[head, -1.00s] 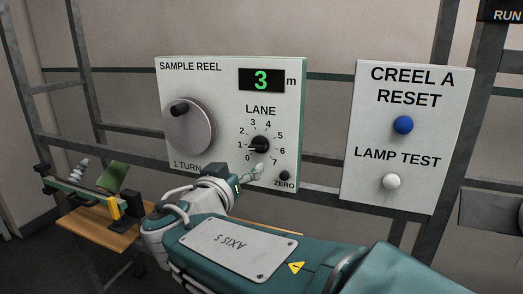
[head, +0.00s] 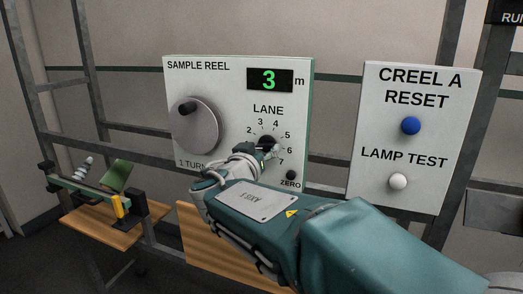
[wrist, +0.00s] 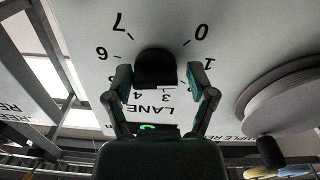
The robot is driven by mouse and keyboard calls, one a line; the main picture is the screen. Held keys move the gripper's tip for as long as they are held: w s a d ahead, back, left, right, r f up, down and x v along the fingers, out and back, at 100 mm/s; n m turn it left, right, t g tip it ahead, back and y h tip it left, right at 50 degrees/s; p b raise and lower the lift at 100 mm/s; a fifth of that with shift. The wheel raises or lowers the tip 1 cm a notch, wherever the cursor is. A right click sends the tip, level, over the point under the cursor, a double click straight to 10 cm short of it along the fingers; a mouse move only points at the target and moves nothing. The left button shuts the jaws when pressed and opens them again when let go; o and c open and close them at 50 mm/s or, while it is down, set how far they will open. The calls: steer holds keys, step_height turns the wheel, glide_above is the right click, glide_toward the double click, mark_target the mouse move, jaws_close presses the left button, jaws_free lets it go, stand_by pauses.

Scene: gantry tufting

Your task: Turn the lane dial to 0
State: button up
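The lane dial is a black knob on the white sample reel panel, ringed by numbers 0 to 7. In the head view the dial (head: 267,141) is partly covered by my gripper (head: 268,149). In the wrist view, which is upside down, the dial (wrist: 155,68) sits between the two fingers of my gripper (wrist: 160,77). The fingers are spread, with a gap visible on each side of the knob. The 0 mark (wrist: 202,32) shows at upper right there.
The panel (head: 232,85) also carries a large grey reel knob (head: 197,125), a green display (head: 270,80) reading 3 m and a black zero button (head: 291,175). A second panel (head: 417,155) has blue (head: 411,126) and white (head: 398,181) buttons. A wooden bench (head: 100,226) stands lower left.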

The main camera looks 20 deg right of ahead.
steer(key=shift+s+d, duration=0.1)
steer(key=c, duration=0.3)
steer(key=shift+d, duration=0.15)
steer(key=shift+c, duration=0.2)
steer(key=shift+n, duration=0.3)
steer(key=n, duration=0.3)
steer(key=shift+n, duration=2.1)
steer(key=o, duration=1.2)
steer(key=shift+d, duration=0.1)
steer(key=shift+c, duration=0.2)
